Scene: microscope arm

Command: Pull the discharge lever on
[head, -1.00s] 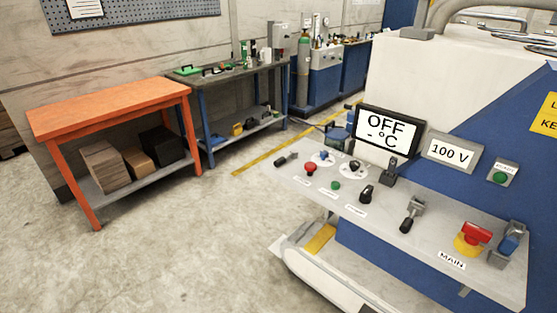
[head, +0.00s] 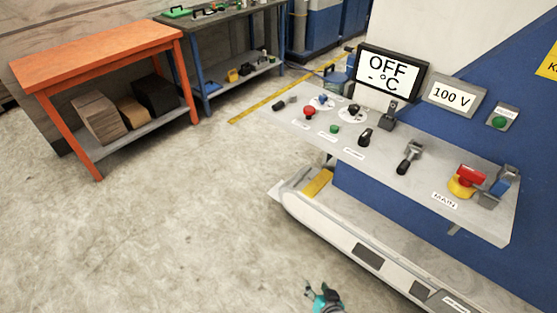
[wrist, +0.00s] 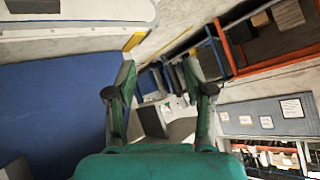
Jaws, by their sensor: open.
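The control panel (head: 380,185) is a grey shelf on the blue and white machine. A black-handled lever on a grey bracket (head: 408,160) stands on its front right part, and another dark lever (head: 389,115) stands below the display. The small labels are too blurred to tell which one is the discharge lever. My gripper (head: 323,292) shows at the bottom edge of the head view, below and apart from the panel. In the wrist view its two fingers (wrist: 157,85) are spread with nothing between them.
A red knob on yellow (head: 467,180) and a blue switch (head: 502,181) sit near MAIN. A white base ledge (head: 340,235) juts below. Open floor lies left, before the orange table (head: 95,55).

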